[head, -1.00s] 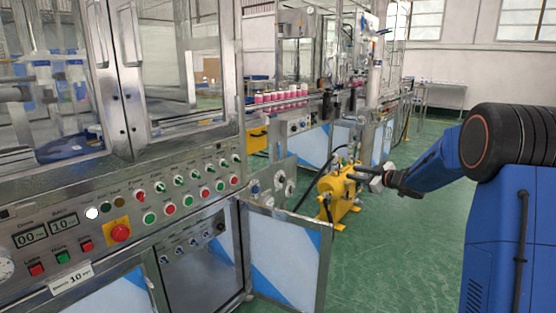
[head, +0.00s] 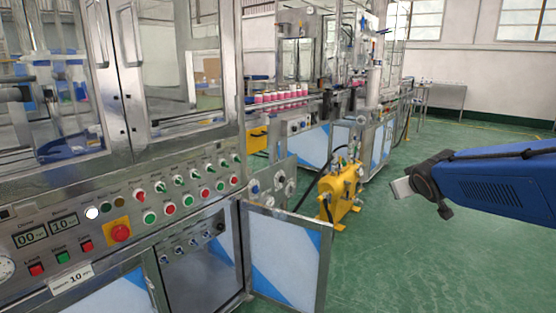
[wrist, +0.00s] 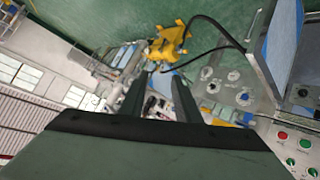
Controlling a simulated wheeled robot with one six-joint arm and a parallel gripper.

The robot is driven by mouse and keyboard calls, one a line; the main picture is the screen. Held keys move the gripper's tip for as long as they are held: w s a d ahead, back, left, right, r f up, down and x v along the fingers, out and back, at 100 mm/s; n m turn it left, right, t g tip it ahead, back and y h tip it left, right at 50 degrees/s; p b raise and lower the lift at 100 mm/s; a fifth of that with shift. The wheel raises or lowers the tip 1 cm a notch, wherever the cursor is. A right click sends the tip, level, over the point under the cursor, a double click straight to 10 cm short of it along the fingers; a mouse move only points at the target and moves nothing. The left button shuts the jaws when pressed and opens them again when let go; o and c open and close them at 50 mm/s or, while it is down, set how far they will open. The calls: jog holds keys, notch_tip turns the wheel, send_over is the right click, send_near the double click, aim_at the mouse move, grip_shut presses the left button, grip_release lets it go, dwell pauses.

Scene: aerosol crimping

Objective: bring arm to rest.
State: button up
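My blue arm (head: 500,185) reaches in from the right edge of the head view, over the green floor. Its end, my gripper (head: 401,188), points left toward the machine line and is clear of everything. The fingers are hard to tell apart in the head view. In the wrist view my gripper (wrist: 158,76) shows two dark fingers with a gap between them. Nothing is held in the gap; the yellow pump and machinery show beyond it.
The control panel (head: 140,215) fills the left, with an open cabinet door (head: 287,258) jutting out. A yellow pump (head: 342,190) stands on the floor left of my gripper. Pink-and-white cans (head: 280,96) line the conveyor. The green floor (head: 400,270) around my arm is free.

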jog(key=s+a+f+g, duration=0.2)
jog(key=s+f, duration=0.2)
jog(key=s, duration=0.7)
jog(key=s+a+f+m+g+y, duration=0.1)
jog(key=s+a+f+g, duration=0.1)
jog(key=s, duration=0.9)
jog(key=s+a+f+m+g+y, duration=0.1)
jog(key=s+a+f, duration=0.3)
jog(key=s, duration=0.8)
notch_tip(320, 180, down, 3)
jog(key=shift+r+g, duration=0.15)
jog(key=shift+g, duration=0.75)
